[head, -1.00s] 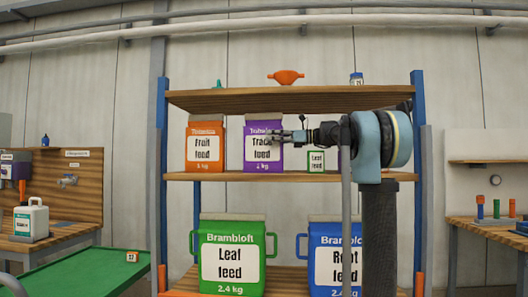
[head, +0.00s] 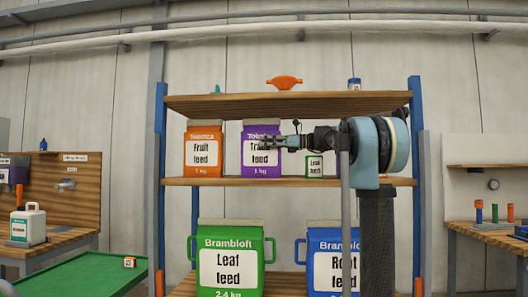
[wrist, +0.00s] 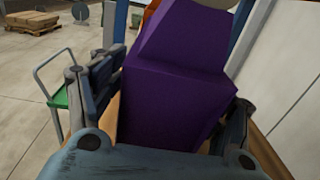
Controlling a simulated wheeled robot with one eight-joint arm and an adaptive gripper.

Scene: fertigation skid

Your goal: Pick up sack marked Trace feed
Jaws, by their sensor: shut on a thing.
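The purple sack marked Trace feed (head: 261,168) stands upright on the middle shelf, between an orange sack and a small green-edged one. My gripper (head: 268,143) reaches in from the right across its upper front. The wrist view shows the purple sack (wrist: 175,85) with one finger of my gripper (wrist: 165,105) at each side, shut on it. The fingers hide part of its label in the head view. The sack's base still appears to be at shelf level.
The orange Fruit feed sack (head: 204,154) stands close on the left, and a small Leaf feed sack (head: 314,166) on the right. The upper shelf (head: 285,104) runs just above. Large Leaf feed (head: 228,262) and Root feed (head: 325,262) sacks stand below. A green-topped table (head: 90,270) is at lower left.

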